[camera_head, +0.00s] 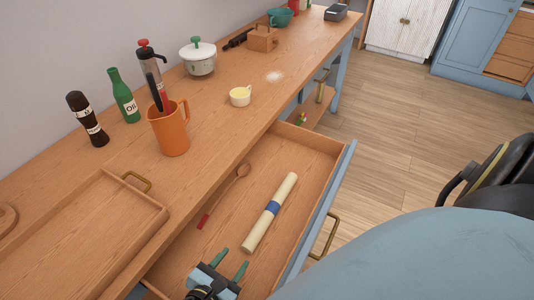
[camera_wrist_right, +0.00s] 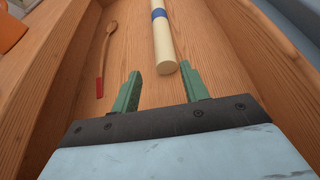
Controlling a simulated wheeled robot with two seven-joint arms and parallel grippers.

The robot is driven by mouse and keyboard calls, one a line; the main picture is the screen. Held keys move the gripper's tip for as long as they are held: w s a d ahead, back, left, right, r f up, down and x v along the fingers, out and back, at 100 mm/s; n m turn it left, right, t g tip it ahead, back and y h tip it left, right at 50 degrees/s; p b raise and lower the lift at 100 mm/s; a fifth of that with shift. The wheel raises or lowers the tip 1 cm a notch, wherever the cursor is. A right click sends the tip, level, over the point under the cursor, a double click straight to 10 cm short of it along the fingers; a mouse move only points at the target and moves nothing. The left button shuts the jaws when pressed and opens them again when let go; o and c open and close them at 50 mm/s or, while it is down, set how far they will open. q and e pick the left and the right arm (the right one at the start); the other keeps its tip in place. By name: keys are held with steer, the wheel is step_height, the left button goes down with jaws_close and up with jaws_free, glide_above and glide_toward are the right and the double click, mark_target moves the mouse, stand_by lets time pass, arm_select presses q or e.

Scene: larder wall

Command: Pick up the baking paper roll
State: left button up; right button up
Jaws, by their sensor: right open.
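The baking paper roll (camera_head: 270,213) is a cream cylinder with a blue band. It lies in the open drawer, near the drawer's front side, and its near end shows in the right wrist view (camera_wrist_right: 164,45). My right gripper (camera_head: 232,262) has green fingertips set apart. It is inside the drawer area, just short of the roll's near end, with nothing between its fingers. In the right wrist view the gripper (camera_wrist_right: 159,90) points along the drawer, and the roll's end lies ahead between the fingertip lines. My left gripper is not in view.
A wooden spoon with a red handle tip (camera_head: 222,196) lies left of the roll in the drawer (camera_head: 318,146). The counter above holds a wooden tray (camera_head: 150,212), an orange jug (camera_head: 168,132), a green oil bottle (camera_head: 123,95) and a small cup (camera_head: 240,96). The drawer's far end is bare.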

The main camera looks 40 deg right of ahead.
mark_target(250, 243)
steer(key=x, duration=0.6)
steer(key=shift+s, duration=0.25)
steer(key=shift+x, duration=0.75)
steer(key=b+x, duration=0.1)
steer(key=x, duration=0.3)
steer(key=shift+d+f, duration=0.15)
steer(key=shift+f, duration=0.05)
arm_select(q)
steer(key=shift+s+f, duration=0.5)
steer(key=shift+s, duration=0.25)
arm_select(e)
steer(key=shift+c, duration=0.8)
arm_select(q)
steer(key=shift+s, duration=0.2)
arm_select(e)
steer(key=c, duration=0.7)
